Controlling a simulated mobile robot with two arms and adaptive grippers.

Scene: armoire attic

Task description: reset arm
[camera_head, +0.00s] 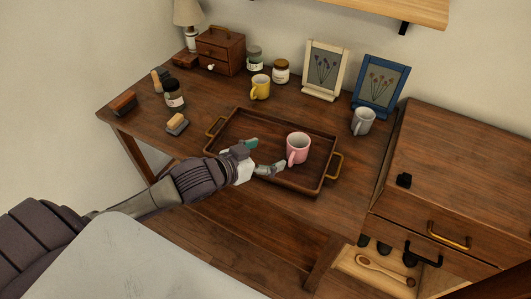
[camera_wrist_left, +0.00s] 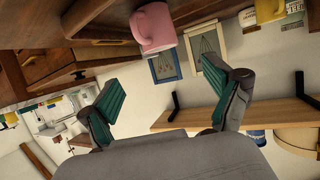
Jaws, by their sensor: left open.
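My left gripper (camera_head: 261,157) reaches in from the left over the near-left part of the wooden tray. Its fingers are spread apart with nothing between them; the left wrist view shows the same open gripper (camera_wrist_left: 168,100) with green pads. A pink mug (camera_head: 298,147) stands upright in the tray (camera_head: 232,168), just right of the gripper and apart from it. The pink mug also shows at the top of the left wrist view (camera_wrist_left: 153,27). My right gripper is in neither view.
The desk holds a yellow mug (camera_head: 260,87), a grey mug (camera_head: 363,121), jars (camera_head: 174,95), brushes (camera_head: 177,124), picture frames (camera_head: 325,70) and a small drawer box (camera_head: 221,50). A cabinet (camera_head: 460,165) stands at the right. A wall shelf (camera_head: 390,8) hangs above.

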